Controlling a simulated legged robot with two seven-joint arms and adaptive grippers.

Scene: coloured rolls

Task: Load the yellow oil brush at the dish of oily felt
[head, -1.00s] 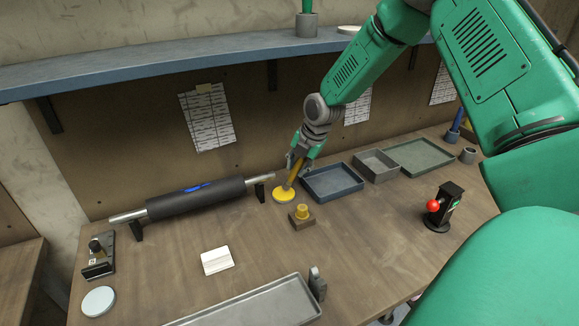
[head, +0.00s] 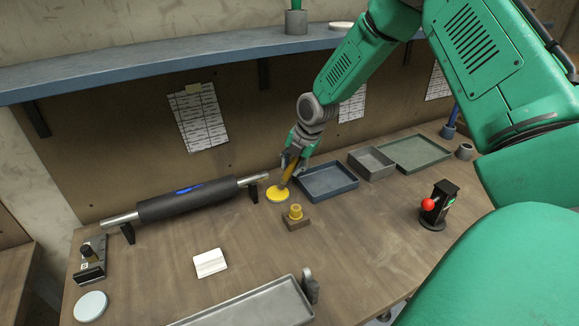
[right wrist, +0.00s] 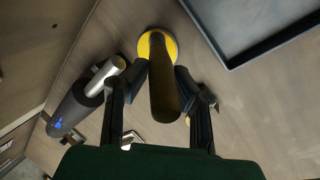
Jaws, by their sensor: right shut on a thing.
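My right gripper (head: 291,165) is shut on the yellow oil brush (head: 288,172), whose handle slants down toward a round yellow dish (head: 277,193) on the bench. In the right wrist view the handle (right wrist: 164,92) lies between the two fingers, and its far end overlaps the dish (right wrist: 157,42). The brush tip is hidden, so I cannot tell whether it touches the felt. A small brown block with a yellow cup (head: 295,213) stands just in front of the dish. My left gripper is not in view.
A dark roller (head: 190,198) on stands lies left of the dish. A blue-grey tray (head: 328,182) is close on the right, with grey trays (head: 371,163) beyond. A long grey tray (head: 250,306) is in front. A red-knobbed device (head: 434,206) stands at right.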

